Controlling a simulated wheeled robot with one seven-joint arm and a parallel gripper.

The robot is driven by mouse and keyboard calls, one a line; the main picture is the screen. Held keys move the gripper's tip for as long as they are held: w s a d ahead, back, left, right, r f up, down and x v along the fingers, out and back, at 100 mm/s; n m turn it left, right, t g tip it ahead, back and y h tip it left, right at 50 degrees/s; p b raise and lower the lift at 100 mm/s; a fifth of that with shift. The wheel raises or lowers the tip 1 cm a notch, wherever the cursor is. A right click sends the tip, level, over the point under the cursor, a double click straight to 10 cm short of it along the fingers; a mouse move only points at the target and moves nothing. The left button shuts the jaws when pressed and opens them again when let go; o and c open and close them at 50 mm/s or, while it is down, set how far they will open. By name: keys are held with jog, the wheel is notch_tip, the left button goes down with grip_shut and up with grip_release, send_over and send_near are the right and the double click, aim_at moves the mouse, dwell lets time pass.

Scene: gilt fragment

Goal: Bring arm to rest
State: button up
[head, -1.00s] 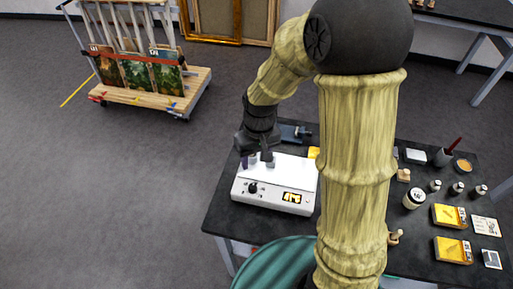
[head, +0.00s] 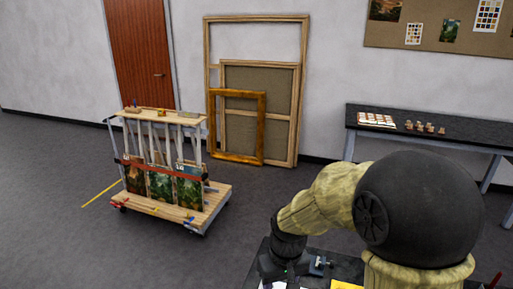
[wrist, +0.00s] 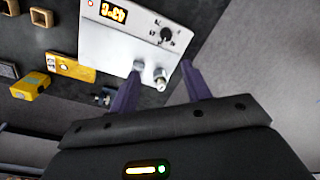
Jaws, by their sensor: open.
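My arm (head: 330,205), wood-patterned with a dark round joint, reaches over the dark work table in the head view, bent at the elbow. My gripper shows in the wrist view (wrist: 165,88) with two purple fingers apart and nothing between them that it grips. Beyond the fingers is a white box (wrist: 115,40) with a lit display, a dark dial and two small pale posts or knobs near its edge. In the head view the fingertips are cut off at the lower edge.
Near the white box lie a yellow packet (wrist: 70,67) and a yellow block (wrist: 32,86) on the dark table. A wheeled wooden cart (head: 170,208) with paintings stands left. Frames (head: 252,140) lean on the wall. A second table (head: 430,138) stands back right. Grey floor between is clear.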

jog(key=s+d+m+t, duration=0.2)
jog(key=s+d, duration=0.4)
jog(key=d, duration=0.3)
jog(key=shift+s+m+h, duration=0.3)
jog(key=shift+s+m, duration=0.05)
jog(key=shift+m, duration=0.35)
jog(key=shift+w+a, duration=0.1)
jog(key=shift+w, duration=0.05)
jog(key=shift+d, duration=0.2)
jog(key=shift+s+a, duration=0.1)
jog(key=shift+s, duration=0.1)
